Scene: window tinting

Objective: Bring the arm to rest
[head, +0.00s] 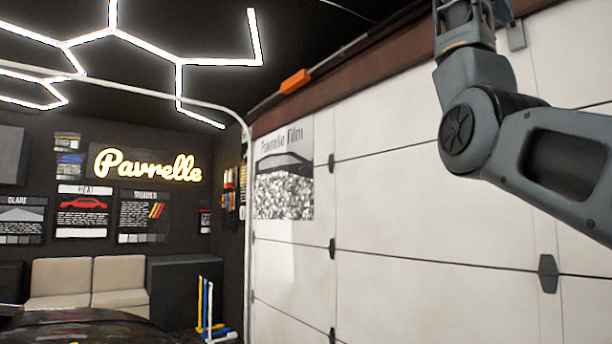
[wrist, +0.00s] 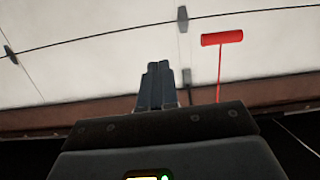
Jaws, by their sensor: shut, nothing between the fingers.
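My arm rises at the upper right of the head view, in front of the white garage door (head: 400,210). Its wrist end points up and runs out of the top of the picture, so the fingertips are not seen there. In the wrist view my gripper (wrist: 158,66) is shut, its two dark fingers together with nothing between them. Behind the fingers are the pale door panels (wrist: 100,70) and a dark ceiling. A red handle (wrist: 222,37) on a thin red cord shows to the right of the fingers, apart from them.
An orange piece (head: 295,81) sits on the rail above the door. A beige sofa (head: 90,280) and a dark cabinet (head: 185,288) stand at the back left. Blue, yellow and white items (head: 207,305) stand near the door. A dark glossy surface (head: 80,327) fills the lower left.

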